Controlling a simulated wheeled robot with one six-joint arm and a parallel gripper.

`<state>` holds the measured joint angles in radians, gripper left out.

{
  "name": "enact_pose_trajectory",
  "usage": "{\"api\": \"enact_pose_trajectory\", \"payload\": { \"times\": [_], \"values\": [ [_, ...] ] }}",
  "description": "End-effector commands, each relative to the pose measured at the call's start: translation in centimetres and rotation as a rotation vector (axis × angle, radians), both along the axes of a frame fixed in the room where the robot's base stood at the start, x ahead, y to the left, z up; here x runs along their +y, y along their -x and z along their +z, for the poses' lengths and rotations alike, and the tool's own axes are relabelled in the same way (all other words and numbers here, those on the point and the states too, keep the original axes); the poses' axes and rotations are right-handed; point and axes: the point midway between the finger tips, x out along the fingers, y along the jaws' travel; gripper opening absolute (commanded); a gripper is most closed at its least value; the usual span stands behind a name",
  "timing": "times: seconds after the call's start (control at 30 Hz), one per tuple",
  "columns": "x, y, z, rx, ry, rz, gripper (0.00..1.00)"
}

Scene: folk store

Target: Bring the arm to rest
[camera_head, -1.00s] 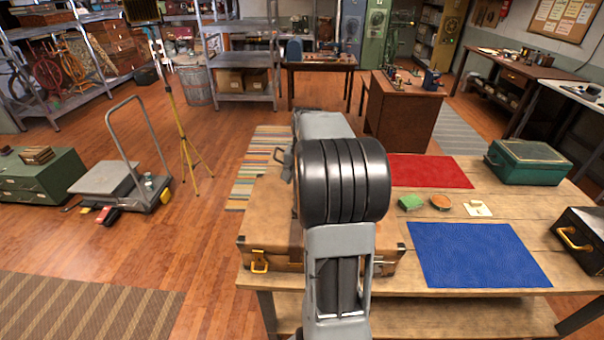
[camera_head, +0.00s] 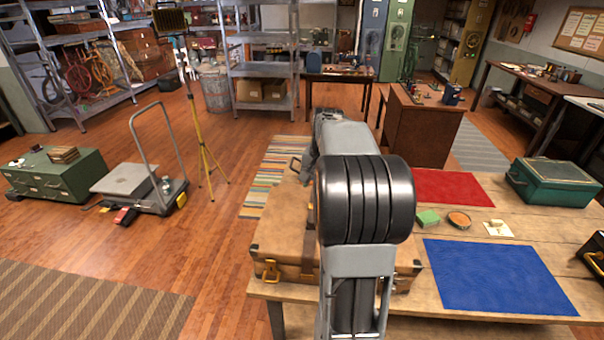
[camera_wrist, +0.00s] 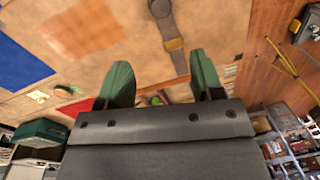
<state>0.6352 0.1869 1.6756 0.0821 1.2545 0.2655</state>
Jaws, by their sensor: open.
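My gripper (camera_wrist: 160,82) shows in the wrist view as two green fingers set wide apart, with nothing between them. In the head view my arm rises over the tan suitcase (camera_head: 276,235) at the table's left end, and its links hide the gripper. The suitcase, with its strap and buckle, also fills much of the wrist view (camera_wrist: 110,35), beyond the fingertips. I cannot tell how far the fingertips are from it.
The wooden table (camera_head: 412,232) also holds a blue mat (camera_head: 500,277), a red mat (camera_head: 455,187), a green case (camera_head: 555,183), a green block (camera_head: 428,219) and a round tin (camera_head: 459,220).

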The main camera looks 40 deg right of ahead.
Motion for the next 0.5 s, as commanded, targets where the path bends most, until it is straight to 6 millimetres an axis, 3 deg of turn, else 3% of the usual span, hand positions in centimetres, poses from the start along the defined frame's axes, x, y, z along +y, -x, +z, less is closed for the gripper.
{"api": "enact_pose_trajectory", "payload": {
  "times": [0.27,0.37,0.43,0.5],
  "values": [
    [-0.1,-0.1,0.0,-0.005,0.005,0.012,0.61],
    [0.0,0.3,-1.6,-0.005,0.018,0.061,0.61],
    [0.9,1.3,-2.5,-0.004,0.030,0.103,0.61],
    [3.3,2.2,-2.7,-0.019,0.057,0.183,0.61]
  ]
}}
